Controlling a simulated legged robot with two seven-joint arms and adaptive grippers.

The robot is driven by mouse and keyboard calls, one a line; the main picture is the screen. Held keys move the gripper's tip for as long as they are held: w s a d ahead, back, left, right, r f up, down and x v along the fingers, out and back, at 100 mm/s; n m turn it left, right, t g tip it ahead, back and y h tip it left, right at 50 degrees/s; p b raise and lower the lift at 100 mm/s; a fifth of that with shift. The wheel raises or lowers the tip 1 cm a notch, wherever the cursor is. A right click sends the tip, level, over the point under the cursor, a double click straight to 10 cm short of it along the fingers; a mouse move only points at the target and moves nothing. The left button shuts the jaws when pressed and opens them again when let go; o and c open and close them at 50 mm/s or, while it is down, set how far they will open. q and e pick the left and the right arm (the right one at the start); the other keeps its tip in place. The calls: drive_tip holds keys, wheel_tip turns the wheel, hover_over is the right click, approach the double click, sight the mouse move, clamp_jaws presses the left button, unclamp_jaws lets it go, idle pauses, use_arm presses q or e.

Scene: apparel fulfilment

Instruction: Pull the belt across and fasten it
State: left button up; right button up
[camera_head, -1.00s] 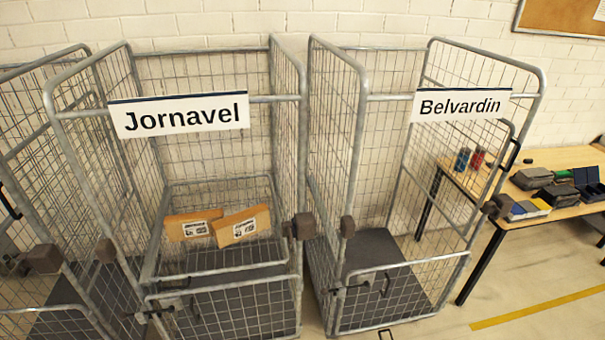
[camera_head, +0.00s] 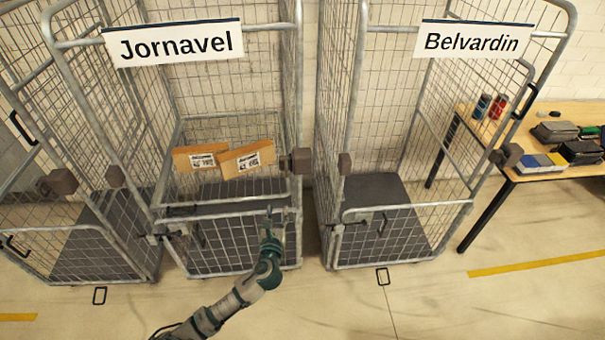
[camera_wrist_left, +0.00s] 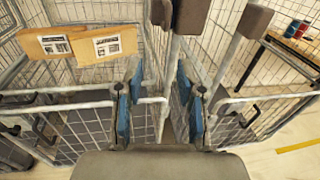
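No stretched belt webbing can be made out. Two labelled roll cages stand side by side, the Jornavel cage (camera_head: 222,190) and the Belvardin cage (camera_head: 404,204). Whether either holds the belt is not clear. My left gripper (camera_head: 272,213) is in front of the Jornavel cage's lower gate, below the right block. In the left wrist view my left gripper (camera_wrist_left: 158,100) has its blue-padded fingers apart, with nothing held. My right gripper is out of view.
Two brown parcels, a left one (camera_head: 201,157) and a right one (camera_head: 249,159), lie in the Jornavel cage. The Belvardin cage is empty. A wooden table (camera_head: 562,113) with tools stands at the right. The floor in front is clear.

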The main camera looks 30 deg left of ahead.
use_arm(q)
drive_tip(key=w+r, duration=0.2)
drive_tip(key=w, duration=0.1)
approach(286, 173)
drive_tip(key=w, duration=0.2)
drive_tip(key=x, duration=0.8)
drive_tip(key=shift+w+a+f, duration=0.1)
drive_tip(key=shift+a+f, duration=0.15)
drive_tip(key=shift+a, duration=0.25)
drive_tip(key=shift+w+d+m, duration=0.2)
drive_tip(key=shift+m, duration=0.1)
drive_tip(key=shift+r, duration=0.1)
clamp_jaws()
drive_tip(key=shift+a, duration=0.2)
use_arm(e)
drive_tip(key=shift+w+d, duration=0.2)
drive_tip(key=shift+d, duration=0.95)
use_arm(q)
drive_tip(key=shift+s, duration=0.1)
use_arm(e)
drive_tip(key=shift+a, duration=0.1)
